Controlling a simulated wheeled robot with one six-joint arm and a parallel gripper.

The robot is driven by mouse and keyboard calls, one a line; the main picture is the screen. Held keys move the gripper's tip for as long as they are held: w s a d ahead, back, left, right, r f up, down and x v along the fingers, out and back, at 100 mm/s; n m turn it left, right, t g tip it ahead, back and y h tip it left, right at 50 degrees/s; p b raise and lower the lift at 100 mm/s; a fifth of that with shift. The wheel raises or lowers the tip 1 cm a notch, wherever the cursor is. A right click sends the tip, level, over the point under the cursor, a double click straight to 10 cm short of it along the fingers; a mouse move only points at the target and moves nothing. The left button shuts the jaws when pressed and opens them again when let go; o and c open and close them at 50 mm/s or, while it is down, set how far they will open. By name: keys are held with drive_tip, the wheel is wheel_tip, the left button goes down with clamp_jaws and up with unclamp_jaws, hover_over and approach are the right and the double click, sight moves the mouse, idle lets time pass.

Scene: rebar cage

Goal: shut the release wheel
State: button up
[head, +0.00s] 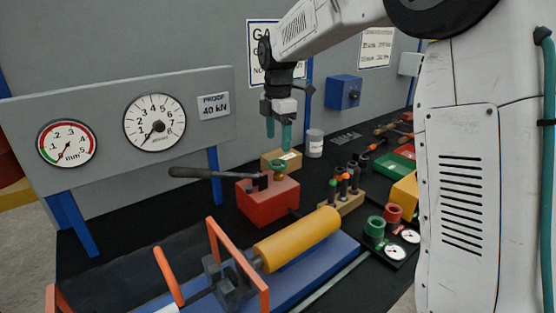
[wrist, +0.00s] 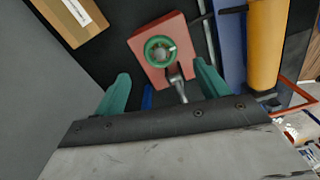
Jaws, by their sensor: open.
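The release wheel (head: 277,166) is a small green wheel on the red pump block (head: 262,203). In the wrist view the green wheel (wrist: 160,51) shows as a ring on top of the red block (wrist: 147,73), beyond my fingertips. My gripper (head: 278,136) points down above the wheel, with a gap between its green fingers and the wheel. In the wrist view my gripper (wrist: 160,82) has its fingers spread apart with nothing between them. A dark pump lever (head: 215,173) reaches left from the block.
A cardboard box (head: 280,160) and a grey-white tub (head: 314,143) stand behind the wheel. A wooden rack (head: 341,203) of tools is to the right. A yellow cylinder (head: 298,238) lies in front on a blue base. Two gauges, one being the force dial (head: 155,122), are on the back panel.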

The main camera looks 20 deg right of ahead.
sight(278, 163)
wheel_tip(278, 163, down, 8)
drive_tip(key=shift+r, duration=0.2)
drive_tip(key=c, duration=1)
